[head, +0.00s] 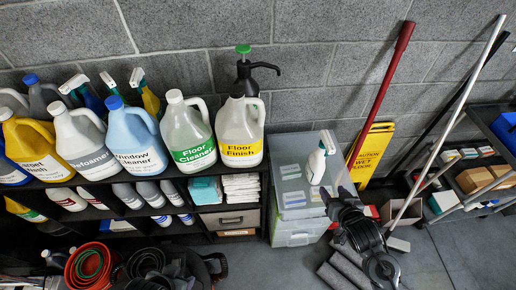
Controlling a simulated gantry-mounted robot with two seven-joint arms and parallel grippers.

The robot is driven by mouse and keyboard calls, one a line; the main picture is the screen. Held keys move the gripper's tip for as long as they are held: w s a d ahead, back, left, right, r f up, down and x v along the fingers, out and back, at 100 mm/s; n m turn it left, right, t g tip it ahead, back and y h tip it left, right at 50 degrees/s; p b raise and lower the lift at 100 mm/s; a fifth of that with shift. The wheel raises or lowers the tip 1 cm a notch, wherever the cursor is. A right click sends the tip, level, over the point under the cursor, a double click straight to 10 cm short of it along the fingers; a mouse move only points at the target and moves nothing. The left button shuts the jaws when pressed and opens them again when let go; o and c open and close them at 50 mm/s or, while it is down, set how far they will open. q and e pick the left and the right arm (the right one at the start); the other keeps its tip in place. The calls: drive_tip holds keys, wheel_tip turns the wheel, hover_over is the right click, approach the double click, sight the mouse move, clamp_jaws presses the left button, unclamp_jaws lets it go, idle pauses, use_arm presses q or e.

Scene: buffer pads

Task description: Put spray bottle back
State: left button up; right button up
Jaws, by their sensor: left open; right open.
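A white spray bottle with a green trigger head (318,160) stands upright on the lid of a clear plastic storage box (292,198). My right gripper (337,193) is open and empty, just below and to the right of the bottle in the head view, seemingly apart from it. My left gripper (212,263) is low in the picture, dark against dark things, and its fingers are hard to make out; it is open and far from the spray bottle. Other spray bottles (148,97) stand at the back of the black shelf (225,170), partly hidden by large jugs.
Large cleaner jugs (187,135) crowd the shelf top, with a black pump bottle (248,75) at its right end. A red pole (385,90), a yellow wet floor sign (373,152) and a pale pole (455,120) lean near the box. Red rings (90,265) sit lower left.

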drive_tip(key=w+r+t+p, duration=0.1)
drive_tip(key=w+r, duration=0.4)
drive_tip(key=r, duration=0.2)
approach(328, 138)
drive_tip(key=d+x, duration=0.1)
drive_tip(key=x, duration=0.2)
drive_tip(key=shift+w+a+f+n+t, duration=0.2)
drive_tip(key=shift+w+a+f, duration=0.15)
drive_tip(key=shift+w, duration=0.15)
drive_tip(key=shift+w+a+f+n+t, duration=0.1)
drive_tip(key=shift+w+a+f+n, duration=0.1)
drive_tip(key=shift+w+a+f, duration=0.25)
use_arm(q)
drive_tip(key=shift+p+v, duration=0.3)
drive_tip(key=shift+v, duration=0.9)
use_arm(e)
drive_tip(key=shift+r+x, duration=0.1)
drive_tip(key=shift+x, duration=1)
drive_tip(key=shift+r+x, duration=0.15)
drive_tip(key=shift+x, duration=1)
use_arm(q)
drive_tip(key=shift+w, duration=0.1)
use_arm(e)
drive_tip(key=shift+d, duration=0.1)
clamp_jaws()
use_arm(q)
drive_tip(key=shift+a, duration=0.15)
